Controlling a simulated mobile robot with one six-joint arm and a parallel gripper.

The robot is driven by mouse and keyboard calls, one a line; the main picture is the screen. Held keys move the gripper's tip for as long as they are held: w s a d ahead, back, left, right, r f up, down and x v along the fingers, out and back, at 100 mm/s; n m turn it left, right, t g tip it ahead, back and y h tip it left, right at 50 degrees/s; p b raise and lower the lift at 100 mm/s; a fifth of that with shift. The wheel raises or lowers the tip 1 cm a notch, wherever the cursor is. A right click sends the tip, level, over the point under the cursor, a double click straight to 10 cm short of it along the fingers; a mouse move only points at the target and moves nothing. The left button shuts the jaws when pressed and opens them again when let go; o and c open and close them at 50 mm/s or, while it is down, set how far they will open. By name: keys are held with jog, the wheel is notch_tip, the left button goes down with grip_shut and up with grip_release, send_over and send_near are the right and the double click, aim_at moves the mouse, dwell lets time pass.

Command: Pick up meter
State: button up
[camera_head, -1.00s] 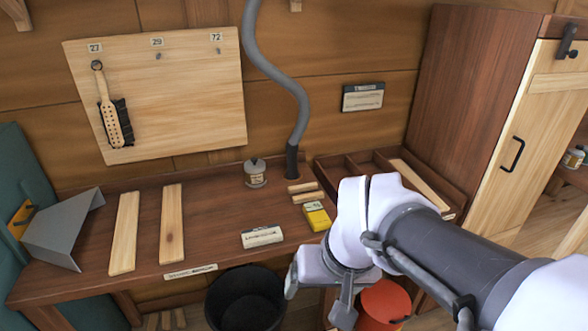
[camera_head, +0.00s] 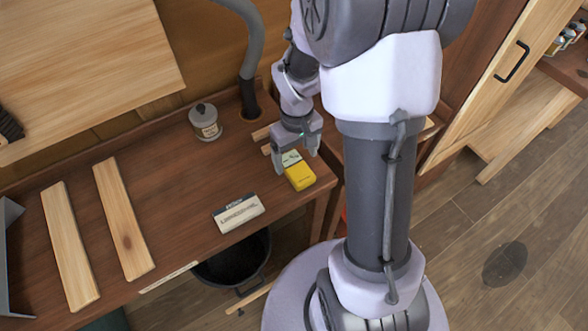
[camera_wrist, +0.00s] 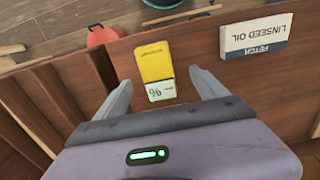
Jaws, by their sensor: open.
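The meter (camera_head: 299,173) is a small yellow block with a pale display end, lying on the brown bench near its front right edge. It also shows in the wrist view (camera_wrist: 154,69), with a "%" mark on the pale end nearest me. My gripper (camera_head: 296,157) is over the meter's display end, pointing down. In the wrist view my gripper's fingers (camera_wrist: 163,92) are spread apart, one on each side of the meter's near end, with nothing between them held. I cannot tell how high the fingertips are above the bench.
A linseed oil box (camera_head: 238,213) lies left of the meter. A lidded jar (camera_head: 205,121) stands behind, and two wooden strips (camera_head: 124,218) lie further left. Small wood pieces (camera_head: 262,134) lie beside my gripper. A black bucket (camera_head: 233,262) is below the bench edge.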

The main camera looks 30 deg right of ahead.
aim_at(299, 170)
jog(key=f+b, duration=0.1)
jog(key=f, duration=0.1)
jog(key=f+b, duration=0.1)
jog(key=f, duration=0.1)
jog(key=f+b, duration=0.1)
jog(key=f, duration=0.1)
jog(key=shift+s+d, duration=0.15)
jog(key=shift+d, duration=0.25)
jog(key=shift+r, duration=0.1)
jog(key=c, duration=1.6)
